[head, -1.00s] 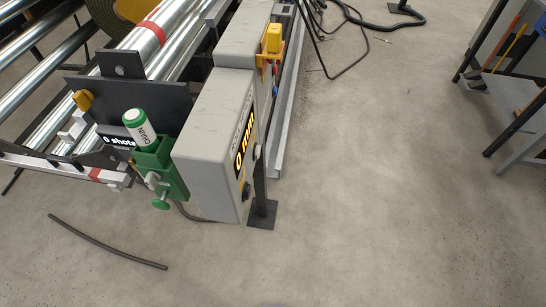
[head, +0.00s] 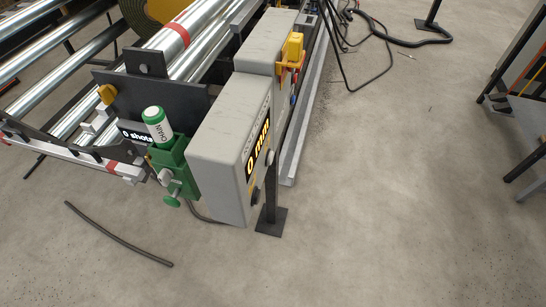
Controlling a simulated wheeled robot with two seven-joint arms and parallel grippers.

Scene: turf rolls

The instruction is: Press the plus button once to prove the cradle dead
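The roller cradle (head: 122,85) with shiny metal rollers stands at the upper left. A grey control box (head: 229,150) at its end shows a yellow-on-black "0 mm" display (head: 257,148). Dark knobs or buttons sit on the box's right face, seen edge-on; I cannot make out a plus sign. A second grey box (head: 262,45) behind it carries a yellow switch or lock (head: 292,48), with small red and blue parts below. A green holder (head: 174,170) with a "CHAIN" canister (head: 158,124) is beside a "0 shots" display (head: 136,136). Neither gripper shows.
A dark hose piece (head: 118,235) lies on the floor at lower left. Black cables (head: 385,35) lie at the top. A dark post foot (head: 271,222) stands below the box. A bench (head: 525,100) is at the right edge. The floor between is clear.

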